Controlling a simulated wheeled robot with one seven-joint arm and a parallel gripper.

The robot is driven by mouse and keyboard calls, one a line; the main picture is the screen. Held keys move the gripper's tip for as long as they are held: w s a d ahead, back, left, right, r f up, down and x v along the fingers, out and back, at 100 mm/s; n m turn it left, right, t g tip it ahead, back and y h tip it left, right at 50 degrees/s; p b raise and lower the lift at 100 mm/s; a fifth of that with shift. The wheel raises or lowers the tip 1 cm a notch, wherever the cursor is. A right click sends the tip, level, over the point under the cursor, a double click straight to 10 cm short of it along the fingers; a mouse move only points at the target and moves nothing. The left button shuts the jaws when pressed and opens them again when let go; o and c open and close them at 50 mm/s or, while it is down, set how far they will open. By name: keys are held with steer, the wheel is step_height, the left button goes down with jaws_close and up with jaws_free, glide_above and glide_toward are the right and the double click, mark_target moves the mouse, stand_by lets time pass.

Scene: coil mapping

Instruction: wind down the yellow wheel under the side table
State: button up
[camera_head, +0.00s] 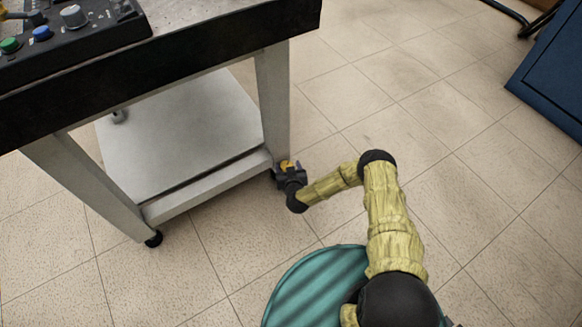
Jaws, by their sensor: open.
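The side table (215,45) stands at the upper left, with pale legs, a dark top edge and a lower shelf (180,135). The yellow wheel (287,164) is at the foot of its right leg, close to the floor, and only a small part of it shows. My gripper (289,168) is at the wheel, at the end of my yellow-sleeved arm. It is open, with the yellow wheel at or between its fingers. The view is too small to tell whether the fingers touch the wheel. The lower part of the wheel is hidden by the gripper.
A control box with coloured knobs (75,27) sits on the table top. A black caster (153,239) is under the front left leg. A dark blue cabinet (553,75) stands at the right edge. The tiled floor (470,150) between is clear.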

steer(key=shift+s+a+f, duration=0.15)
steer(key=shift+s+a, duration=0.1)
steer(key=shift+a, duration=0.25)
steer(key=shift+d, duration=0.15)
steer(key=shift+s+d+r+p, duration=0.15)
steer(key=shift+s+r+p, duration=0.15)
steer(key=shift+s+p, duration=0.1)
steer(key=p+v, duration=0.7)
steer(key=v, duration=0.9)
steer(key=shift+s, duration=0.2)
steer(key=shift+d+r, duration=0.1)
